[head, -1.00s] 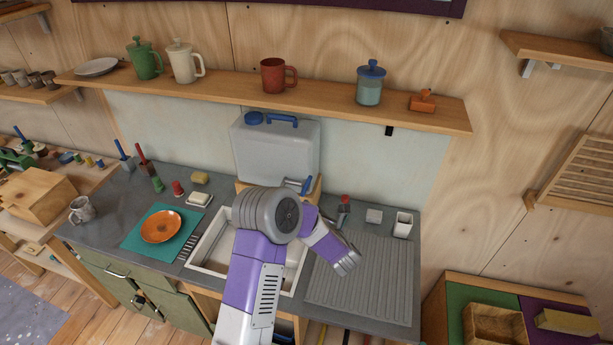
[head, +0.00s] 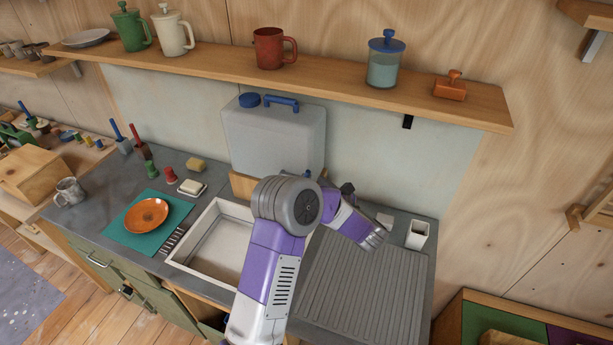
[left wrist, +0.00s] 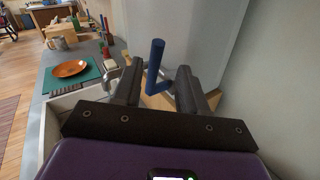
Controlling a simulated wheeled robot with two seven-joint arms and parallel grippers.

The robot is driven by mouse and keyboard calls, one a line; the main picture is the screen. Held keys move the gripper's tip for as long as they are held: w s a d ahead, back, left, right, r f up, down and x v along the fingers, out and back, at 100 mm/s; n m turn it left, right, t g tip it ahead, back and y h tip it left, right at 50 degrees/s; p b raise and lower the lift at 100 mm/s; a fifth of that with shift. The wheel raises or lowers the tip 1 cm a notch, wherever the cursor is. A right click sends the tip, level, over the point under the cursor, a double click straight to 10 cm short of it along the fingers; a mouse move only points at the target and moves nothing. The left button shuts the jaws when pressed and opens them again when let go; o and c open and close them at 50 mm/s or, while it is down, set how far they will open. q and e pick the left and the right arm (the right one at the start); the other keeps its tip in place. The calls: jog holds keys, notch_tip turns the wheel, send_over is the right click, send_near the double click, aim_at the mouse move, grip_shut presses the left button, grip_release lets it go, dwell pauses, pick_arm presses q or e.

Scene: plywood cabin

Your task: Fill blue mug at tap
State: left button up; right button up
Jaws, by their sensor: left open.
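My left gripper (left wrist: 158,68) is open in the left wrist view, with one dark finger on each side of the upright blue tap lever (left wrist: 156,54). I cannot tell whether either finger touches it. A bit of metal (left wrist: 111,76), perhaps the spout, shows left of the fingers. In the head view my left arm crosses the right side of the sink (head: 207,258) and hides most of the tap below the grey water container (head: 273,138). I see no blue mug in either view; a grey speckled mug (head: 70,191) stands at the counter's left end. My right gripper is out of view.
An orange plate (head: 147,215) lies on a teal mat (head: 122,236) left of the sink. A ridged drainboard (head: 362,290) is bare at the right, with a white holder (head: 417,235) behind it. A shelf (head: 215,78) with mugs and a blue-lidded jar (head: 385,62) runs above.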

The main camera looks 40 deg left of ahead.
pick_arm(q)
jog(key=x, duration=0.2)
jog(key=p+x, duration=0.1)
jog(key=x, duration=0.4)
jog(key=shift+s+r+p, duration=0.2)
jog(key=shift+s+p, duration=0.1)
jog(key=shift+c, duration=0.2)
grip_shut()
